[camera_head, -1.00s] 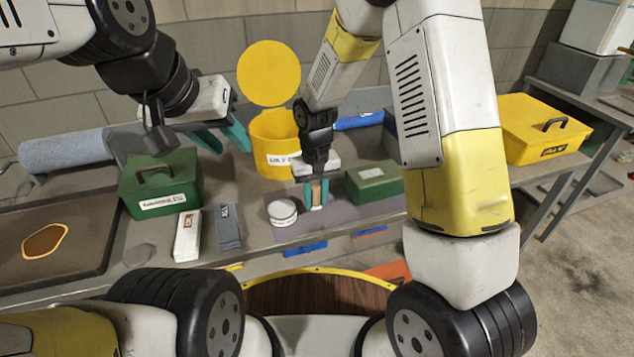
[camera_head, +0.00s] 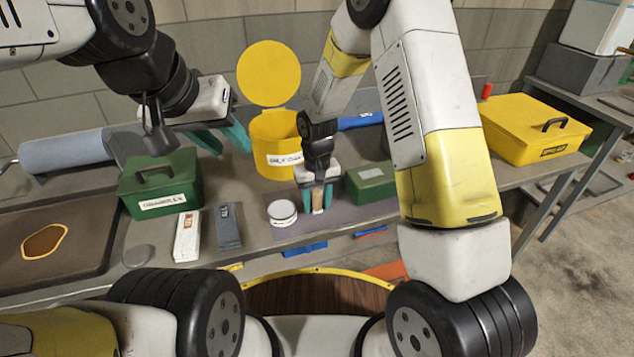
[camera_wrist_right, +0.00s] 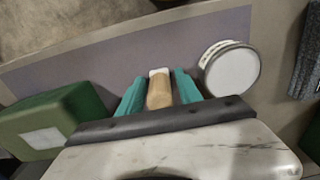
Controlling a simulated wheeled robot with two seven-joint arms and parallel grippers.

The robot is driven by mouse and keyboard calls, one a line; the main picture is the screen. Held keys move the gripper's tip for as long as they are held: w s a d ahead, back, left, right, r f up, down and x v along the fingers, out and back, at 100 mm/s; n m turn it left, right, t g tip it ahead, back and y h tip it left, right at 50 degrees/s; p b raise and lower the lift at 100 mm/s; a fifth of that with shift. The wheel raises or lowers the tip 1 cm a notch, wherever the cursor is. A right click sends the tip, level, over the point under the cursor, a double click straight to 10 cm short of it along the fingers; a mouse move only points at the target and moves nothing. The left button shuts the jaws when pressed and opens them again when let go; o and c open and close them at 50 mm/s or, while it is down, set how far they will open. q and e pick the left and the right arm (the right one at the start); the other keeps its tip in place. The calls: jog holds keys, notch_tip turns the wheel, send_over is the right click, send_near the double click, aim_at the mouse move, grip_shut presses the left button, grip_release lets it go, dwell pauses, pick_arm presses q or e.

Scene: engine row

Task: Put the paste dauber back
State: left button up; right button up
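The paste dauber (camera_head: 317,199) shows as a short tan handle with a pale end, at the grey mat beside the round white tin (camera_head: 282,211). My right gripper (camera_head: 318,203) is open around it, one teal finger on each side. In the right wrist view the dauber (camera_wrist_right: 160,90) lies between the fingertips (camera_wrist_right: 158,88) with narrow gaps. The tin (camera_wrist_right: 232,70) is right of the fingers there. Whether the dauber sits in a holder is hidden. My left gripper (camera_head: 224,140) is open and empty above the bench, near the green box with a handle.
The handled green box (camera_head: 160,186) is at left and a smaller green box (camera_head: 371,183) is right of my right gripper. A yellow bin (camera_head: 274,150) stands behind. A white box (camera_head: 187,236) and grey block (camera_head: 229,227) lie in front. A yellow case (camera_head: 530,130) is at right.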

aim_at(317, 191)
dwell(0.3)
notch_tip(317, 191, up, 12)
jog(key=shift+f, duration=0.1)
jog(key=s+d+r+t, duration=0.1)
jog(key=s+d+r, duration=0.3)
jog(key=r, duration=0.5)
jog(key=s+d+r+m+t+y, duration=0.1)
jog(key=s+d+r+t, duration=0.1)
jog(key=s+d+r, duration=0.3)
jog(key=s+d+r+m+t+y, duration=0.1)
jog(key=s+d+r, duration=0.4)
jog(key=s, duration=0.5)
jog(key=shift+s+r+m+t, duration=0.3)
jog(key=shift+r+m+t, duration=0.2)
jog(key=shift+t, duration=0.6)
jog(key=shift+d, duration=0.1)
